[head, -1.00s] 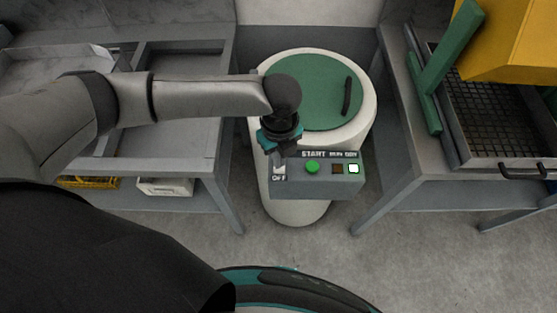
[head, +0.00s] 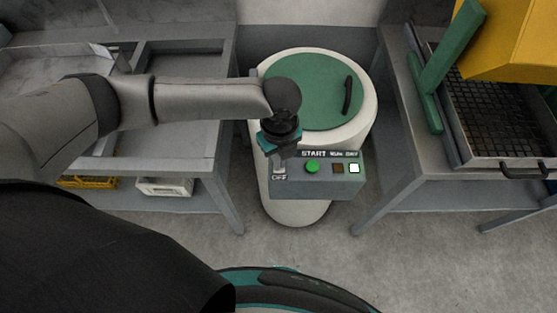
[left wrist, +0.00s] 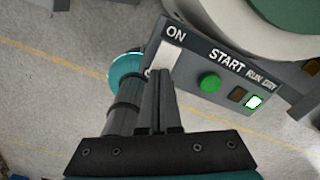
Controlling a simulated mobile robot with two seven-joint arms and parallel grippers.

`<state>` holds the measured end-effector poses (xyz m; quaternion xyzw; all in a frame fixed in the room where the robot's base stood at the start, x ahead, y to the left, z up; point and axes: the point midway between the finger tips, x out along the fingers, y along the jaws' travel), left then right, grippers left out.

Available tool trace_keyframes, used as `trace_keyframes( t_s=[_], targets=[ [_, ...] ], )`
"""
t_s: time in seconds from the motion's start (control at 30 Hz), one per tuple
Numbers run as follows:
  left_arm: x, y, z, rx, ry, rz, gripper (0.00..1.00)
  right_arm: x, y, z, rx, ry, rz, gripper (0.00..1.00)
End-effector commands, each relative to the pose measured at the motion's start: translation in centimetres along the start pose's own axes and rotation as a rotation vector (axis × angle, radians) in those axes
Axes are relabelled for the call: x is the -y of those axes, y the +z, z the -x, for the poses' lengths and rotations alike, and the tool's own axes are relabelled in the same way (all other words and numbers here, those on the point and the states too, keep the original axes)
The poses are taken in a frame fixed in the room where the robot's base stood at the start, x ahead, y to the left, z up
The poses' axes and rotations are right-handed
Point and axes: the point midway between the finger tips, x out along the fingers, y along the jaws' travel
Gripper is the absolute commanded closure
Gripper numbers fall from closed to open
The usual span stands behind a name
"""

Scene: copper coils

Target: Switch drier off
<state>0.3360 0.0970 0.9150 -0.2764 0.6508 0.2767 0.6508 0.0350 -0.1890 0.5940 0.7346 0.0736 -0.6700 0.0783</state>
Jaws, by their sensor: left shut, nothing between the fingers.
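The drier is a white drum with a green lid (head: 317,85) and a grey control box (head: 318,187) on its front. My right gripper is not visible.
A grey bench (head: 190,150) with trays stands left of the drier. A second table (head: 430,168) stands on the right, with a dark mesh tray (head: 490,110) and a yellow hood (head: 520,40). The floor in front of the box is clear.

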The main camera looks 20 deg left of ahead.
Motion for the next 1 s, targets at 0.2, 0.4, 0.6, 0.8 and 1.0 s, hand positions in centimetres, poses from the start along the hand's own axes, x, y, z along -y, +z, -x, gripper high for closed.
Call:
trace_keyframes(
  t_s=[0.2,0.4,0.6,0.8,1.0],
  targets=[
    [0.0,0.0,-0.4,0.0,0.0,-0.001,1.0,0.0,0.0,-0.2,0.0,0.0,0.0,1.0],
    [0.0,0.0,-0.7,0.0,0.0,-0.001,1.0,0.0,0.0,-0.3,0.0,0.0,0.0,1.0],
    [0.0,0.0,-1.0,0.0,0.0,0.0,1.0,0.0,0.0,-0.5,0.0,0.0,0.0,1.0],
    [-0.1,0.0,-0.8,0.0,0.001,0.0,1.0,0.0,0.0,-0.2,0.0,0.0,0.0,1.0],
    [0.0,0.0,0.6,0.0,0.001,0.001,1.0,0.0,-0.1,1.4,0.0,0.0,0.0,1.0]
  ],
)
